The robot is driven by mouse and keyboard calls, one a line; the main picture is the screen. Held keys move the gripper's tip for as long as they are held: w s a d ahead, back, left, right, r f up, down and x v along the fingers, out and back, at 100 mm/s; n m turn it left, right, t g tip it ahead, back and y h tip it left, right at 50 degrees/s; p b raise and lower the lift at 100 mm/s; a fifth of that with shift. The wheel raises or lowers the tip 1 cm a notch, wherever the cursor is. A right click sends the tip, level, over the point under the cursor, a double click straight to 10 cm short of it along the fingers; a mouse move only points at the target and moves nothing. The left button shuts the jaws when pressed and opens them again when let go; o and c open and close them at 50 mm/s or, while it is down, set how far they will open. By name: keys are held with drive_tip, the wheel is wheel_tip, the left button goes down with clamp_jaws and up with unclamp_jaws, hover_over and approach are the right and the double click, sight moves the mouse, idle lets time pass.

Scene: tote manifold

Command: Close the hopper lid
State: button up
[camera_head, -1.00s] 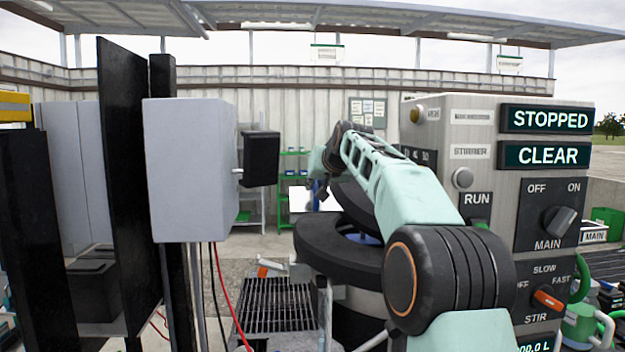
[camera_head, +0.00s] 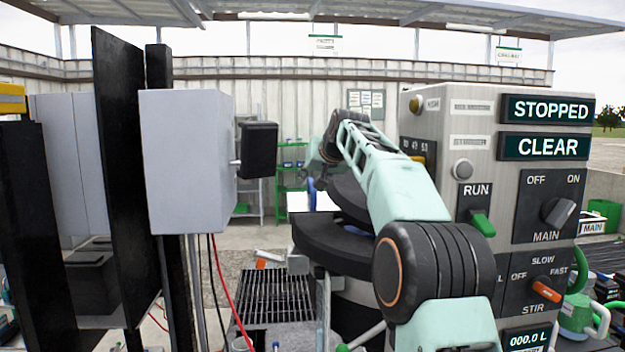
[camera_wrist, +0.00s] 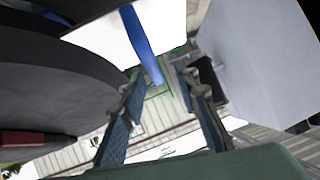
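The hopper (camera_head: 318,252) is a dark round drum with a thick rim, left of my arm in the head view. A dark disc that looks like its lid (camera_head: 346,194) is above the rim, partly behind my arm; how far it is open I cannot tell. Large dark round edges (camera_wrist: 60,95) fill the left of the wrist view. A blue bar (camera_wrist: 143,40), perhaps a handle, comes down from the top there and ends near the gap between my fingertips; it also shows in the head view (camera_head: 311,193). My gripper (camera_wrist: 160,84) is open, fingers apart, with no visible grip on the bar.
A grey control cabinet (camera_head: 450,105) reading STOPPED and CLEAR stands close to my arm on the right. A grey box (camera_head: 185,165) with a black block (camera_head: 258,150) stands left of the hopper. A floor grating (camera_head: 275,298) lies between them.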

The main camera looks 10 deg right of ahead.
drive_tip(key=v, duration=1.2)
drive_tip(key=shift+f, duration=0.1)
